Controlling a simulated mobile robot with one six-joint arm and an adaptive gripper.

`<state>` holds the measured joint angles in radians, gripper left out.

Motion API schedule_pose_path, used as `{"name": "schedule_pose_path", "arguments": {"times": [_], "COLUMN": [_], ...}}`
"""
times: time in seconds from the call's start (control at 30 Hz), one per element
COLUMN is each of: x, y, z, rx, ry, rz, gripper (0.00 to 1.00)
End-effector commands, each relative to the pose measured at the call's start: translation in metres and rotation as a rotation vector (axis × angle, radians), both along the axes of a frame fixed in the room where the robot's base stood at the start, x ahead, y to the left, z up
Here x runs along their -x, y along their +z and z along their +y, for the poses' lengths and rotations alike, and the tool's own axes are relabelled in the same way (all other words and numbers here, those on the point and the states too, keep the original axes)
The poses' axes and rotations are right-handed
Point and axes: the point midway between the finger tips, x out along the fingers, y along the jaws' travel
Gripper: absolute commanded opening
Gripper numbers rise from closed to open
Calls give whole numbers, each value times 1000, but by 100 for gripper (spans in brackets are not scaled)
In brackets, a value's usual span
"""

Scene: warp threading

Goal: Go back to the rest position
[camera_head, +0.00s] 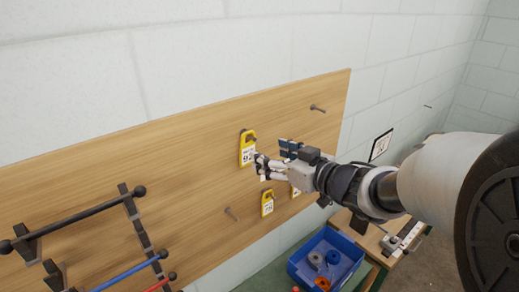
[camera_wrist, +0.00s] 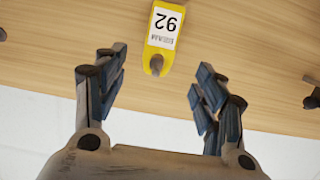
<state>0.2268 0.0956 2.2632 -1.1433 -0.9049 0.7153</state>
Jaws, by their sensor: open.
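My gripper (camera_head: 265,167) is in front of the wooden board, close to a yellow tag (camera_head: 247,148) that hangs on a peg. In the wrist view, my gripper (camera_wrist: 155,88) has its two fingers wide apart with nothing between them. The yellow tag, with a white label reading 92, also shows in the wrist view (camera_wrist: 164,30), upside down and beyond the fingertips. It hangs from its peg, apart from the fingers. My arm reaches in from the right and hides part of the board.
The wooden board (camera_head: 180,150) holds another yellow tag (camera_head: 267,203), partly bare pegs (camera_head: 317,108) and a rack with black, blue and red rods (camera_head: 130,272) at the lower left. A blue bin (camera_head: 300,272) with spools stands below. A wooden table (camera_head: 365,238) stands at the lower right.

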Motion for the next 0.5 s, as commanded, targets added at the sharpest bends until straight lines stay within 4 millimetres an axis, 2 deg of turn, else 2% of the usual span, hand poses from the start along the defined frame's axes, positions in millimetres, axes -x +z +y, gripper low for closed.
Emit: {"name": "schedule_pose_path", "arguments": {"times": [0.1, 0.3, 0.43, 0.5], "x": [17, 32, 30, 28], "y": [5, 8, -2, -14], "z": [-13, -23, -36, -52], "rx": [0, 3, 51, 102], "ry": [-4, -8, -94, -194], "rz": [-1, -2, -13, -15], "gripper": [64, 64, 64, 64]}}
